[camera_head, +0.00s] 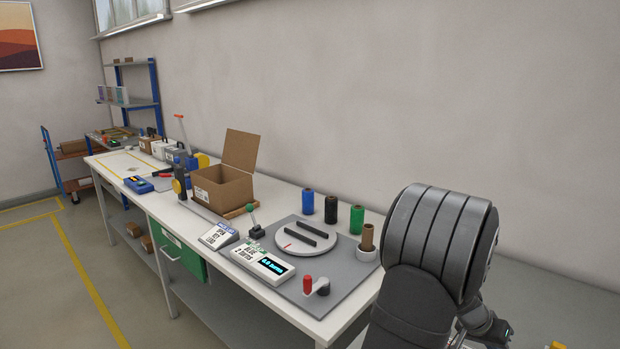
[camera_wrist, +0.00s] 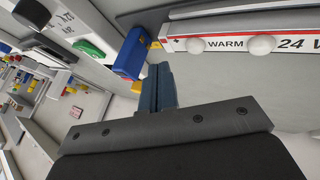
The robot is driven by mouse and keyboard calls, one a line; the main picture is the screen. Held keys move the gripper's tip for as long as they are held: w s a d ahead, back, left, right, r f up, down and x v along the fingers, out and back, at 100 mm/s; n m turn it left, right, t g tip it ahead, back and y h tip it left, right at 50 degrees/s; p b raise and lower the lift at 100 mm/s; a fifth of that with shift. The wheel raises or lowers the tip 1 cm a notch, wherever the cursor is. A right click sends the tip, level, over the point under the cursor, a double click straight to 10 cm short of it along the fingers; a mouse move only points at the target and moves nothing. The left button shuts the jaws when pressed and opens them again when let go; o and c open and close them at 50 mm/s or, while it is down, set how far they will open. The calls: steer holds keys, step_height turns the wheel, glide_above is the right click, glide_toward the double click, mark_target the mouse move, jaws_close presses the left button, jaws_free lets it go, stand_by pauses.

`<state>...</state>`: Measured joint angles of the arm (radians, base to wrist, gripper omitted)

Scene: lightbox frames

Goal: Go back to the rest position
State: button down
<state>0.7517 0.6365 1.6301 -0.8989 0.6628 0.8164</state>
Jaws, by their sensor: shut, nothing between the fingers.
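My gripper (camera_wrist: 159,86) shows in the wrist view, with its dark blue-grey fingers together and nothing between them. In the head view my arm stands large at the right front, beside the right end of the workbench (camera_head: 340,325). The gripper's fingers cannot be made out in the head view.
The bench holds a round turntable (camera_head: 306,242), a display box (camera_head: 262,265), several spools such as the blue one (camera_head: 308,202), and an open cardboard box (camera_head: 222,187). A panel marked "WARM" (camera_wrist: 240,44) and a blue object (camera_wrist: 130,55) appear near the gripper in the wrist view.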

steer(key=shift+w+a, duration=0.25)
